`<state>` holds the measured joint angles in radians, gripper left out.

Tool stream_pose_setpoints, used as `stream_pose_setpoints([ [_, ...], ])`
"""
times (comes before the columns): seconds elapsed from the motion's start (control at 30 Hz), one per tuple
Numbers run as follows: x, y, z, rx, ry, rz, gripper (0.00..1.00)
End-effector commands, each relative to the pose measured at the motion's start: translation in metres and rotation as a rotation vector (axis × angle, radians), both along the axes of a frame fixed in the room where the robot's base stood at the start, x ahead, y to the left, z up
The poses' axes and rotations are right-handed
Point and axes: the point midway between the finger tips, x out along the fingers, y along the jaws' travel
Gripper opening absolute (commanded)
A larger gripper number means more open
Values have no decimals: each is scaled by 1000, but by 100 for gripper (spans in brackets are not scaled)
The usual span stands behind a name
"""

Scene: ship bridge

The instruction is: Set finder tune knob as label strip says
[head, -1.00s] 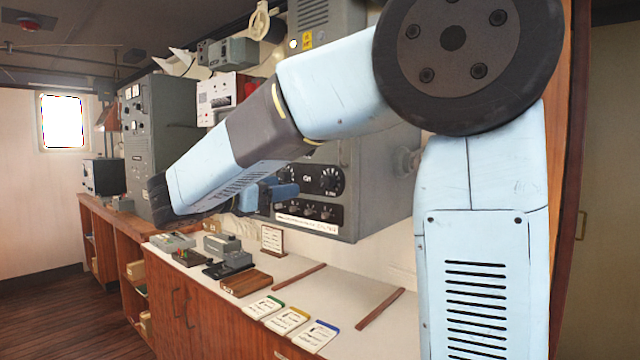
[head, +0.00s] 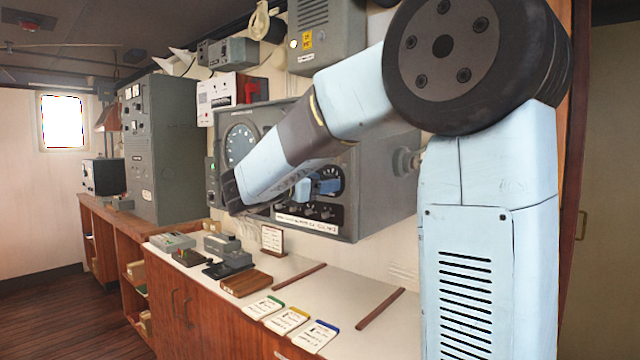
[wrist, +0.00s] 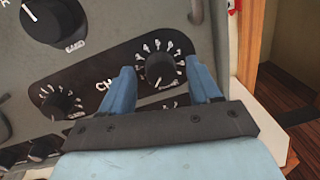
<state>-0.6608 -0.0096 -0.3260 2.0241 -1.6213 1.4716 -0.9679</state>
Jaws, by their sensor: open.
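The finder (head: 375,190) is a grey wall unit with a round dial (head: 240,145) and black knobs. A white label strip (head: 308,222) runs along its lower edge; its writing is too small to read. My gripper (wrist: 161,72) is open, its blue fingers either side of a black knob (wrist: 160,69) with a white scale around it. I cannot tell whether they touch it. The fingers (head: 321,186) also show at the panel in the head view. A second scaled knob (wrist: 61,102) sits left of it. A larger knob (wrist: 52,20) is at upper left. Which knob is the tune knob is unclear.
A white-topped counter (head: 345,290) runs below the finder. It carries several cards (head: 289,321), wooden strips, a brown block (head: 246,284), a small framed sign (head: 272,239) and grey devices. A grey cabinet (head: 170,150) stands farther left.

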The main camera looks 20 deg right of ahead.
Motion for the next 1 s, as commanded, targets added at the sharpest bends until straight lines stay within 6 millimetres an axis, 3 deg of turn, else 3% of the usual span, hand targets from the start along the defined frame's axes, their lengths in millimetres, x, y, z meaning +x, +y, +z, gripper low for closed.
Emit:
stream_pose_setpoints([
  [0.2,0,0,0,0,0,0,62],
  [0.8,0,0,0,0,0,0,6],
  [1.0,0,0,0,6,-11,0,6],
])
